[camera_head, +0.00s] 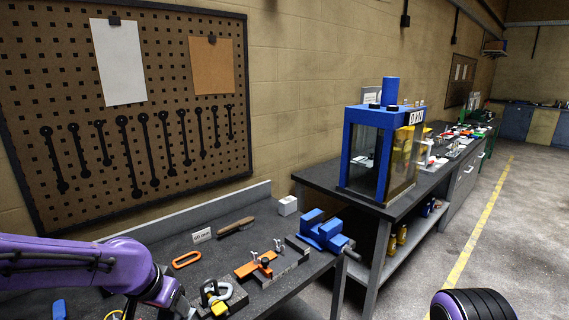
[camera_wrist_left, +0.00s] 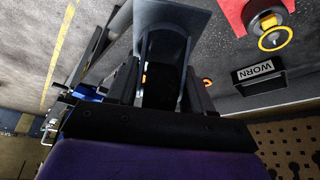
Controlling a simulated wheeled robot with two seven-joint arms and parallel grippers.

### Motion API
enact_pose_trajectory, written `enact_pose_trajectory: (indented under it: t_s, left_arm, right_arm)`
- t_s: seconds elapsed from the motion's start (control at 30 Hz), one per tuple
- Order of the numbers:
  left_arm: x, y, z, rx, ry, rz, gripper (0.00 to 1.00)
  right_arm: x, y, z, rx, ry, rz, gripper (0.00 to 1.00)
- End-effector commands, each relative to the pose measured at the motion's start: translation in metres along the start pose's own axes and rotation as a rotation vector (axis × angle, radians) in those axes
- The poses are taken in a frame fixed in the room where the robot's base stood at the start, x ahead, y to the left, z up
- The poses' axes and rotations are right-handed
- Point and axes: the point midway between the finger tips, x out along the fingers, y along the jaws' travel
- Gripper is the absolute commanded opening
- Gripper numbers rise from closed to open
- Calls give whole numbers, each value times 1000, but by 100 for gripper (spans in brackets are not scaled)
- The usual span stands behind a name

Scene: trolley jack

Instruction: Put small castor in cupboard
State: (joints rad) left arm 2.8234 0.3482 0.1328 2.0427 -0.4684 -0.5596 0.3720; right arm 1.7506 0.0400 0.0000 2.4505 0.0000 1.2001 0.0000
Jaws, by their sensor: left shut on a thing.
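My left gripper (camera_wrist_left: 160,85) is shut on a dark thing with a flat grey plate (camera_wrist_left: 172,14) at its far end. It may be the small castor, but the fingers and shadow hide most of it. In the head view my purple left arm comes in at the lower left, over the near bench, and I cannot make out its fingers there. A blue-framed case with clear panes (camera_head: 363,150) stands on the far bench. I cannot tell whether it is the cupboard. My right gripper is not in view.
A blue vice (camera_head: 322,232), a wooden-handled brush (camera_head: 236,227) and an orange clamp (camera_head: 258,266) are on the near bench (camera_head: 222,252). A box labelled WORN (camera_wrist_left: 258,73) and a red thing with a yellow disc (camera_wrist_left: 274,37) show beside the gripper.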

Motion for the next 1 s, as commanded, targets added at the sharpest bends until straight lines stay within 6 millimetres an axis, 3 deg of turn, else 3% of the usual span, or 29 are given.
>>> enact_pose_trajectory:
  t_s: [0.03,0.13,0.33,0.47,0.7,0.9,1.0]
  left_arm:
    - [24,5,6,-65,-1,-37,8]
    - [67,20,14,-215,0,-99,8]
    - [117,41,31,-222,0,-91,8]
    - [129,45,38,-203,1,-84,8]
    - [154,53,87,-200,-2,-85,8]
    - [156,54,88,-203,5,-83,8]
    - [154,62,77,-200,12,-90,8]
  right_arm:
    - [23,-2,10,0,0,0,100]
    - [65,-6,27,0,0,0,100]
    - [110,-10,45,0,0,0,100]
    - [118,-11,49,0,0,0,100]
    - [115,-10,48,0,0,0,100]
    - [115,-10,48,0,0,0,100]
    - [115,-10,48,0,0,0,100]
